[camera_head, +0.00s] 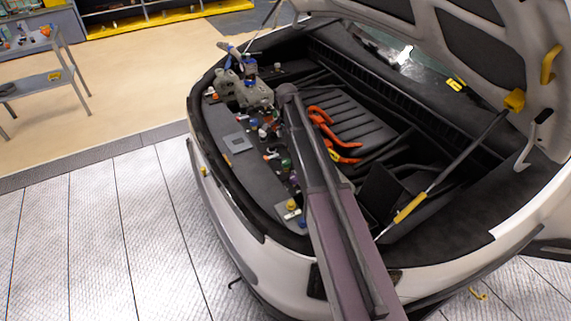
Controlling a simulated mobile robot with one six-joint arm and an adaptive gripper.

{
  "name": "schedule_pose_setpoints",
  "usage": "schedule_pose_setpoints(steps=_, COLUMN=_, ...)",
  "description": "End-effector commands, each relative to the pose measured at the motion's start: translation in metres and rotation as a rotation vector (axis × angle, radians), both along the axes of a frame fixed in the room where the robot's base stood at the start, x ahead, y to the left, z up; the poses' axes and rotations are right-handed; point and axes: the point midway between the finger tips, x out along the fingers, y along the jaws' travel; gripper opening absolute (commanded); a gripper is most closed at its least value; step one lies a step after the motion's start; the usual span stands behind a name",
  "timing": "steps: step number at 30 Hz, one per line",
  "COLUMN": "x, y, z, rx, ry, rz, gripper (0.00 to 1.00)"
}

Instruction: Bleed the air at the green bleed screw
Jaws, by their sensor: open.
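A small green cap (286,163), which looks like the green bleed screw, stands among several coloured caps on the dark panel at the front left of the open engine bay. It is too small to tell its exact shape or whether it is turned. My arm crosses the bay from the lower right, and its grey wrist is over the bay's far left corner. My gripper (232,50) appears to be past the wrist, open and empty, well apart from the green cap. Its fingertips are small and hard to make out.
The car's raised hood (455,45) and a support strut (420,199) bound the bay on the right. Orange cables (320,116) lie just right of my arm. A grey cart (38,82) stands at the far left. The floor left of the car is clear.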

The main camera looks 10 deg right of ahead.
Motion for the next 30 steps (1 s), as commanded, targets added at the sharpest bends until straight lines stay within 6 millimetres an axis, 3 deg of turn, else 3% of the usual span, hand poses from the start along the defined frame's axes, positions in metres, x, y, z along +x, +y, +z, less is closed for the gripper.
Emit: schedule_pose_setpoints(steps=30, x=0.000, y=0.002, z=-0.082, rx=0.000, ry=0.000, rz=0.002, gripper=0.87)
